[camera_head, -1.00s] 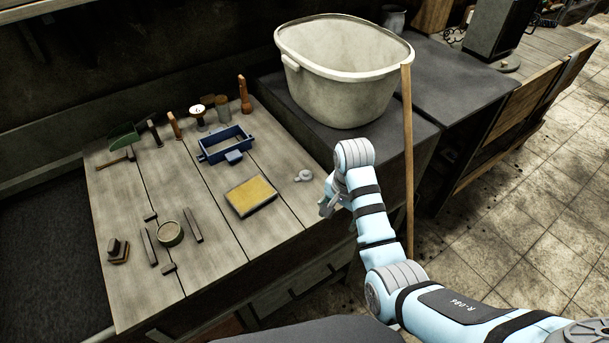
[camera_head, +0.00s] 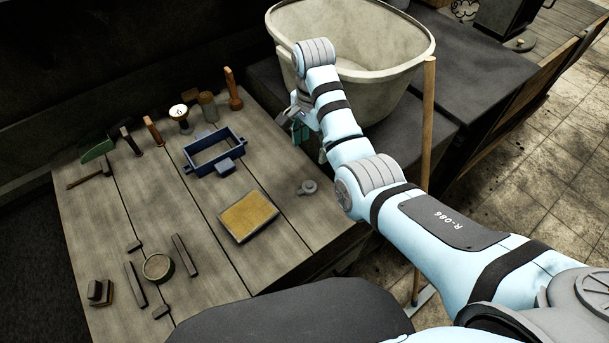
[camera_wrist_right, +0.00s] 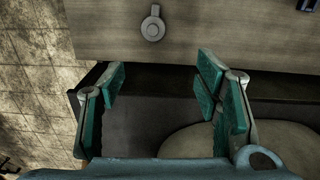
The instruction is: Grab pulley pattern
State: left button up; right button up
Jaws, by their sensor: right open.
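The pulley pattern is taken to be a small grey round piece with a short stub (camera_head: 307,187), lying on the wooden bench near its right edge. It also shows in the right wrist view (camera_wrist_right: 153,27), at the top, beyond the fingertips. My right gripper (camera_head: 297,125) is beyond the piece and above it in the head view, near the tub, partly hidden by its own arm. In the wrist view its green-padded fingers (camera_wrist_right: 160,82) are spread wide with nothing between them. My left gripper is not in view.
The wooden bench (camera_head: 195,250) holds a blue frame (camera_head: 214,153), a yellow-topped tray (camera_head: 248,216), a round ring-like dish (camera_head: 158,267), several bars and handled tools. A large pale tub (camera_head: 385,60) stands right of the bench, with a wooden pole (camera_head: 425,150) beside it.

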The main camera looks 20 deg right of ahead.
send_over(309, 183)
jog(key=f, duration=0.4)
jog(key=s+f, duration=0.1)
jog(key=f, duration=0.2)
jog(key=shift+d, duration=0.2)
jog(key=f, duration=0.4)
jog(key=w+f, duration=0.1)
jog(key=f, duration=0.1)
jog(key=shift+a+b, duration=0.25)
jog(key=shift+b, duration=0.15)
jog(key=shift+s+r, duration=0.2)
jog(key=shift+c, duration=0.9)
jog(key=c, duration=1.1)
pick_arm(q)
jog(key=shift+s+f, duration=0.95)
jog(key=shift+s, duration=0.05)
